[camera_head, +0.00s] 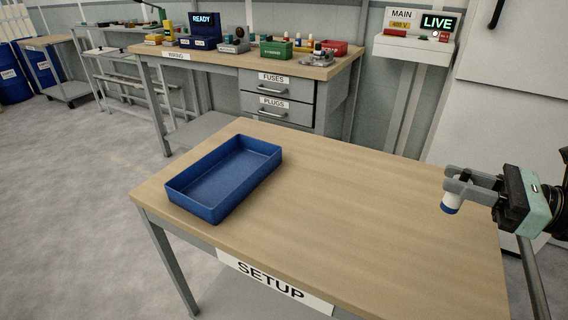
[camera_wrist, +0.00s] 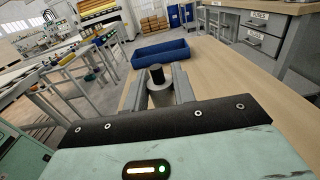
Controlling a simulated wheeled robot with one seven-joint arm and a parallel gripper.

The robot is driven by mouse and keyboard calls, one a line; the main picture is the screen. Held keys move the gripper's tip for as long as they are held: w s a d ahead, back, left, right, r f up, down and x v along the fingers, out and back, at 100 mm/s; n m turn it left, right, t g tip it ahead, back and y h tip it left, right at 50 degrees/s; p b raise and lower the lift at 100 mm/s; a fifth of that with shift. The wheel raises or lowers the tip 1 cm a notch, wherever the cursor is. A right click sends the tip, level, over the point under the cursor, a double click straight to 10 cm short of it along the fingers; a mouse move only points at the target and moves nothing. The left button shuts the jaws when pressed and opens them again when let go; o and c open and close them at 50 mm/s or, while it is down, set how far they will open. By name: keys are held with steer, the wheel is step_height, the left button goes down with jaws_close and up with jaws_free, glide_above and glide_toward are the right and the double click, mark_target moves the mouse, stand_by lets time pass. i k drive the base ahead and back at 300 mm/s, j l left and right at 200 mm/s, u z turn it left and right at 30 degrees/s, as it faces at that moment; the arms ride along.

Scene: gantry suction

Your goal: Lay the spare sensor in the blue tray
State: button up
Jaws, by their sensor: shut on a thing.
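The blue tray (camera_head: 245,190) is an empty, open rectangular box on the left part of the wooden SETUP table. It also shows beyond my fingers in the wrist view (camera_wrist: 166,56). My gripper (camera_head: 455,188) is at the right, above the table's right end and well apart from the tray. It is shut on a small cylinder, which I take to be the spare sensor (camera_head: 450,204). In the wrist view the sensor (camera_wrist: 157,74) shows a dark end between the fingers.
The SETUP table (camera_head: 350,210) is clear between the tray and my gripper. Behind it stands a bench (camera_head: 200,62) with drawers, a READY display (camera_head: 203,27), a green bin (camera_head: 276,49) and a red bin (camera_head: 334,47). A LIVE panel (camera_head: 438,24) stands at the back right.

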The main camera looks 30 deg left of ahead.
mark_target(246, 176)
steer(key=j, duration=1.1)
steer(key=i+j, duration=0.1)
steer(key=j, duration=0.95)
